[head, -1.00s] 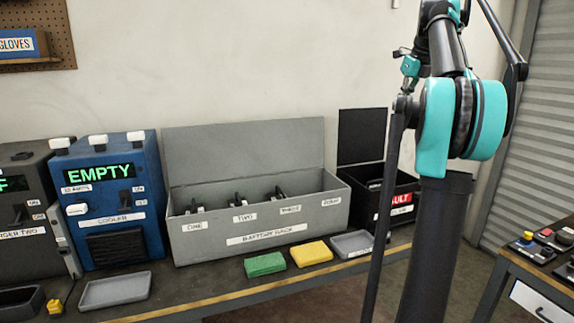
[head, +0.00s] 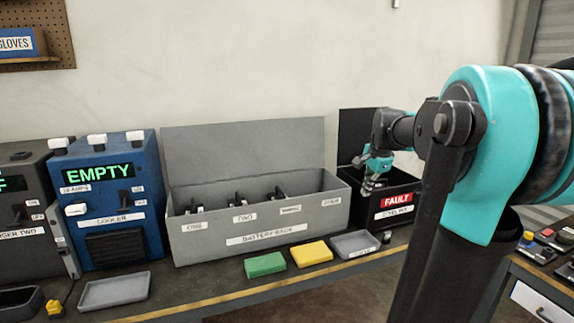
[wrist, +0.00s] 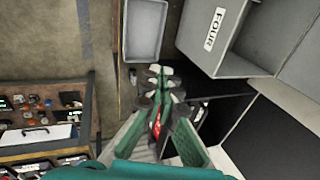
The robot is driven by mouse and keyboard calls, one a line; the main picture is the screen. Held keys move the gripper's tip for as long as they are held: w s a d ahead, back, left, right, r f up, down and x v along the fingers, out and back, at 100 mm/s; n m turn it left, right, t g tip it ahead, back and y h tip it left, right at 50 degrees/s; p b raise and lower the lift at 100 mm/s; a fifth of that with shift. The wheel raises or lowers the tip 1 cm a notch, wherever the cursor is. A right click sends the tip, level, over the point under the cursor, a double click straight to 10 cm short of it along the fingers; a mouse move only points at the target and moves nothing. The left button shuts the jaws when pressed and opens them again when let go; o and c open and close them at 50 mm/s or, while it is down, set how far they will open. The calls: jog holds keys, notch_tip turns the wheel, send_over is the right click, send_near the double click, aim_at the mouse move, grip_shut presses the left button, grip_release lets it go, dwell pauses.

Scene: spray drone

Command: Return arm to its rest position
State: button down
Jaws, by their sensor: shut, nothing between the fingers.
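My gripper (head: 369,187) shows in the head view at the right, in front of the black fault box (head: 396,219) as seen from this camera. It points downward and its fingers are together with nothing between them. In the wrist view the green fingers of my gripper (wrist: 158,72) meet near the middle of the picture. My turquoise and black arm fills the right side of the head view and hides part of the bench.
The grey battery rack (head: 245,247) stands left of the fault box, with a grey tray (head: 353,244), a yellow pad (head: 311,253) and a green pad (head: 265,264) in front. The blue cooler (head: 105,200) reads EMPTY. A second bench (wrist: 45,152) shows in the wrist view.

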jog(key=s+a+f+n, duration=0.3)
jog(key=s+f+n, duration=0.4)
jog(key=s+f, duration=0.5)
jog(key=s+a+f+n, duration=0.3)
jog(key=s+f+n, duration=0.4)
jog(key=s+f, duration=0.4)
jog(key=shift+s+a+f+n+h, duration=0.25)
jog(key=shift+s+f+n+h, duration=0.1)
jog(key=shift+s, duration=0.15)
